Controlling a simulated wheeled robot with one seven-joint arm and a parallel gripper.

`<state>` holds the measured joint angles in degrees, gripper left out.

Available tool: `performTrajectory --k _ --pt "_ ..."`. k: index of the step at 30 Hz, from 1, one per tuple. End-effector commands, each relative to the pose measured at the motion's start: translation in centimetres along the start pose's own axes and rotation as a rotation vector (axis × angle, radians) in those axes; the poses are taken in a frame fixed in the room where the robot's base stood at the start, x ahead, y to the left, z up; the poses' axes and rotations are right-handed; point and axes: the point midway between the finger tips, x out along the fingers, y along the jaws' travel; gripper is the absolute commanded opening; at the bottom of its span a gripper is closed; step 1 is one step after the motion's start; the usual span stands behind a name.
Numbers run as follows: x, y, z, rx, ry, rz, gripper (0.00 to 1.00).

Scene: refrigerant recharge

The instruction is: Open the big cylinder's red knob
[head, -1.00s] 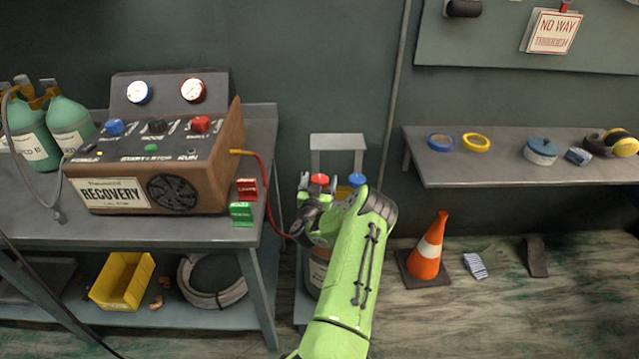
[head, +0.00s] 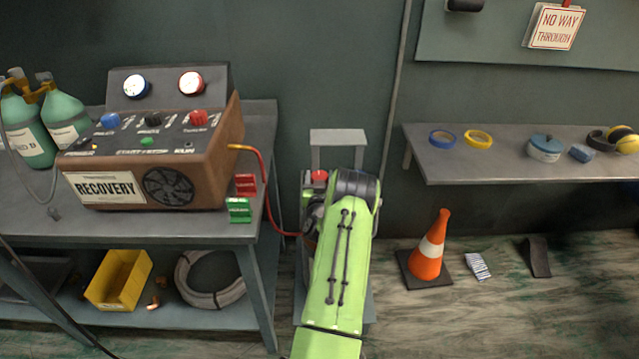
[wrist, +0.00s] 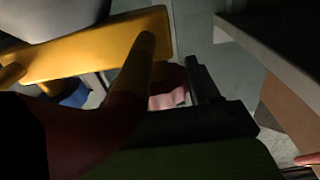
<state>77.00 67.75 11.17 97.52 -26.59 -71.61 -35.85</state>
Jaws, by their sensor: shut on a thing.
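The red knob (head: 319,176) shows above my arm in the head view, at the top of the big cylinder. In the dim wrist view the red knob (wrist: 168,97) looks pinkish and is partly covered by a yellow bar. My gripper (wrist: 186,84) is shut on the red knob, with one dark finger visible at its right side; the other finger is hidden. The cylinder's yellow collar (wrist: 95,45) crosses the upper left of the wrist view, with a blue knob (wrist: 75,95) below it. My green arm hides most of the cylinder in the head view.
The recovery machine (head: 150,165) stands on the workbench (head: 262,150) at left, with a red hose (head: 268,195) running toward the cylinder. A grey upright frame (head: 338,137) rises behind the cylinder. An orange cone (head: 431,250) stands on the floor at right, below a wall shelf (head: 500,165).

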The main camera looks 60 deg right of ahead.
Motion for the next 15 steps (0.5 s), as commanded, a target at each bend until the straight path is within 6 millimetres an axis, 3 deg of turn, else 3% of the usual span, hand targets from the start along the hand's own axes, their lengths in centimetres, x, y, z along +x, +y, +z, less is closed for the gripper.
performTrajectory --k 15 --pt "-0.02 0.02 0.14 -0.002 -0.002 -0.294 0.31"
